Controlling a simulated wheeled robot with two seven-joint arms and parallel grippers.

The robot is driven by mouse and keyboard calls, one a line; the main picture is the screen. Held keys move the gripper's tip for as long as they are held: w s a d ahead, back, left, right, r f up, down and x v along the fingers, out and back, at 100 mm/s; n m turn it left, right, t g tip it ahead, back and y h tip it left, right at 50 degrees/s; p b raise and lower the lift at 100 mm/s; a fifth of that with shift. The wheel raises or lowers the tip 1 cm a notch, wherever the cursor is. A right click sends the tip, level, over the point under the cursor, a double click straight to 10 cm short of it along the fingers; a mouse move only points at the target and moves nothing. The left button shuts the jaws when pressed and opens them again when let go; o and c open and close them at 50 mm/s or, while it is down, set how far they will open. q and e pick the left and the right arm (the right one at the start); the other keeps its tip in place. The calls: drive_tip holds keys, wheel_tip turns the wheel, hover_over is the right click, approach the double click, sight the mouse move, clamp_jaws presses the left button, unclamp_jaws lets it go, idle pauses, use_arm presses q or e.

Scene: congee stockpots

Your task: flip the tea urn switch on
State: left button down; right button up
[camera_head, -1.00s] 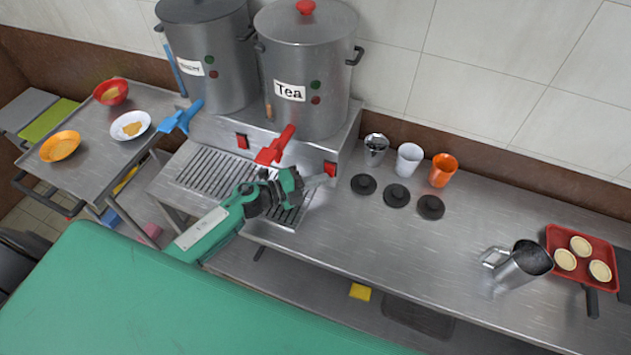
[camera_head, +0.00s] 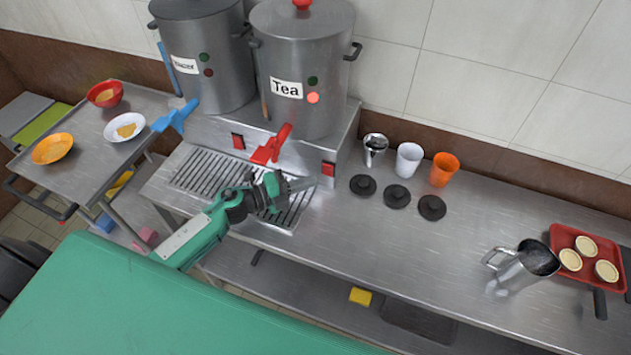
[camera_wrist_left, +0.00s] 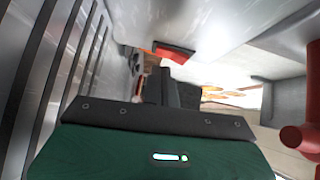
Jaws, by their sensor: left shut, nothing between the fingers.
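The tea urn (camera_head: 295,65) is a tall grey pot with a "Tea" label and a red lid knob, standing on a metal stand. Its red lamp (camera_head: 313,98) glows; the green lamp above it is dark. The red tea urn switch (camera_head: 328,169) is on the stand's front face, below and right of the urn. My left gripper (camera_head: 309,184) is shut and empty, just below and left of that switch, with a small gap. In the left wrist view, a red switch (camera_wrist_left: 174,53) shows beyond the dark fingers (camera_wrist_left: 170,92). My right gripper is out of view.
A red tap (camera_head: 271,146) juts out above my gripper, over the drip grate (camera_head: 205,172). The second urn (camera_head: 205,60), its blue tap (camera_head: 176,116) and another red switch (camera_head: 238,141) are to the left. Cups and black lids stand right of the stand.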

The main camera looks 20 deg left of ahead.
use_arm(q)
drive_tip(key=b+v, duration=0.1)
drive_tip(key=v, duration=0.3)
drive_tip(key=b+v, duration=0.1)
drive_tip(key=v, duration=0.4)
drive_tip(key=shift+s+a+f+b, duration=0.2)
drive_tip(key=shift+b, duration=0.2)
drive_tip(key=shift+s+a+r, duration=0.15)
drive_tip(key=shift+s+a, duration=0.25)
